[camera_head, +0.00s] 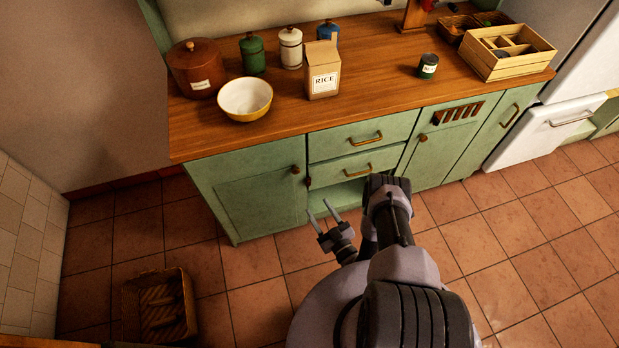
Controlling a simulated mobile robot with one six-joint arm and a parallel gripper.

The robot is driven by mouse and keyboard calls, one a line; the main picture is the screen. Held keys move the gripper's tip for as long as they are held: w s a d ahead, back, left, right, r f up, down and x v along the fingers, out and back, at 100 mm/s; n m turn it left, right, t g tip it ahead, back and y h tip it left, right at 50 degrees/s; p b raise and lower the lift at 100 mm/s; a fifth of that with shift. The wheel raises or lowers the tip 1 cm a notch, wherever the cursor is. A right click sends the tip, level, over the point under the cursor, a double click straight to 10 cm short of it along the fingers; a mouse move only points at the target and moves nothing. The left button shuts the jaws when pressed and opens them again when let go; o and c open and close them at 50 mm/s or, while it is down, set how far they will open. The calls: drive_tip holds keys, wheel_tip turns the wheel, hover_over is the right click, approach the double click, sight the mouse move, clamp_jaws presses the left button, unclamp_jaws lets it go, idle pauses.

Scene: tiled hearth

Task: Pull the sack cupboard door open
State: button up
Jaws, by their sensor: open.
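The green base cupboard has a left door (252,195) with a dark round knob (296,170), a vented door (436,150) with a round knob (422,137), and a narrow right door (495,130) with a curved brass handle (509,115). All three look shut. No label shows which is the sack cupboard. My gripper (319,208) is open and empty, its two fingers apart. It is in front of the cupboard, near the left door's lower right edge, below its knob in the picture, with no visible contact. My arm hides part of the cupboard's lower middle.
Two drawers (357,138) with brass handles sit above an open shelf space. The wooden worktop holds a bowl (245,97), rice bag (323,75), canisters and a wooden crate (490,65). A basket (158,305) stands at lower left. Tiled floor is clear at right.

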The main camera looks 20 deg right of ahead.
sight(296, 172)
drive_tip(key=shift+m+h, duration=0.3)
drive_tip(key=w+a+b, duration=0.1)
drive_tip(key=w, duration=0.4)
drive_tip(key=w+a+b, duration=0.1)
drive_tip(key=w+b, duration=0.1)
drive_tip(key=w, duration=0.4)
drive_tip(key=w+a+f+b, duration=0.1)
drive_tip(key=w+b, duration=0.1)
drive_tip(key=w, duration=0.3)
drive_tip(key=shift+w, duration=0.25)
clamp_jaws()
